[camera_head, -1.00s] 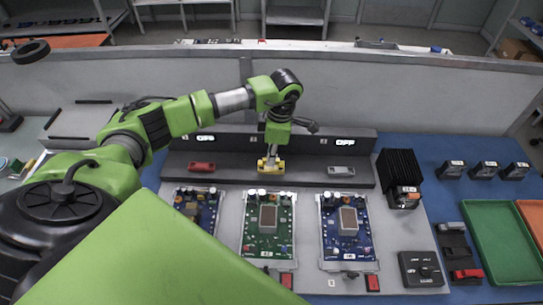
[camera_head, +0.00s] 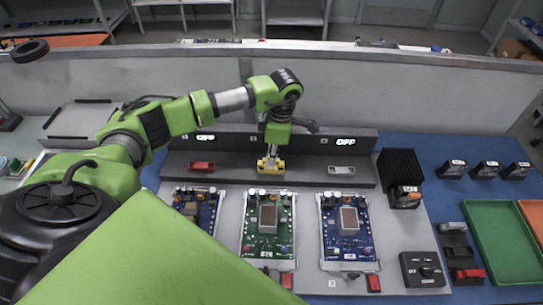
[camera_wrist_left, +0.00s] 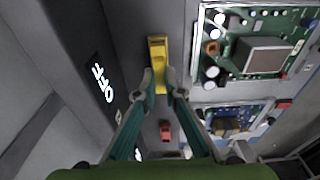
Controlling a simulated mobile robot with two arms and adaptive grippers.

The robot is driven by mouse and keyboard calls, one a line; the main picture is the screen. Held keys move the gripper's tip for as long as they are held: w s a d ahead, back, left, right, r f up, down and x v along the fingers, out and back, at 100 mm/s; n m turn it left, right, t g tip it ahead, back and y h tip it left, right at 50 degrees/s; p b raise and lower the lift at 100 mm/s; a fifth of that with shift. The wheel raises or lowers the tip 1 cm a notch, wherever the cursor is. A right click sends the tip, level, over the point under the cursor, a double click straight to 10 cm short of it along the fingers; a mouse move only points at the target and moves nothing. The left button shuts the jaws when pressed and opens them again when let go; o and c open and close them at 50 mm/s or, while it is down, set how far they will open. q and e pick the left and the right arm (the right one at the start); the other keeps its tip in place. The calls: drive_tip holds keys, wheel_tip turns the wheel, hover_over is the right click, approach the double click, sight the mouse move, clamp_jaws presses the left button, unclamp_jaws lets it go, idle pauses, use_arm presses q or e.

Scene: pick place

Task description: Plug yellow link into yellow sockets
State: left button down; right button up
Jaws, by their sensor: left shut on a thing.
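The yellow link (camera_head: 279,165) is at the middle of the dark grey ledge, beneath my left gripper (camera_head: 270,159). In the left wrist view the yellow link (camera_wrist_left: 158,50) is at the fingertips of my left gripper (camera_wrist_left: 160,82), which is shut on it. The yellow sockets cannot be made out; the link and fingers cover that spot. I cannot tell whether the link is seated or just above the ledge. My right gripper is not in view.
A red link (camera_head: 202,166) and a grey link (camera_head: 341,170) sit on the ledge to either side. A panel with "OFF" displays (camera_head: 345,142) rises behind. Circuit boards (camera_head: 268,225) stand in front. A black finned block (camera_head: 398,170) and a green tray (camera_head: 500,240) are at right.

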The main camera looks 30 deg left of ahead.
use_arm(q)
drive_tip(key=shift+f, duration=0.2)
idle(0.5)
drive_tip(key=shift+f+b, duration=0.4)
drive_tip(key=shift+b, duration=0.05)
idle(0.3)
drive_tip(key=c, duration=2)
unclamp_jaws()
drive_tip(key=shift+c, duration=0.2)
drive_tip(key=o, duration=0.6)
drive_tip(key=shift+r, duration=0.2)
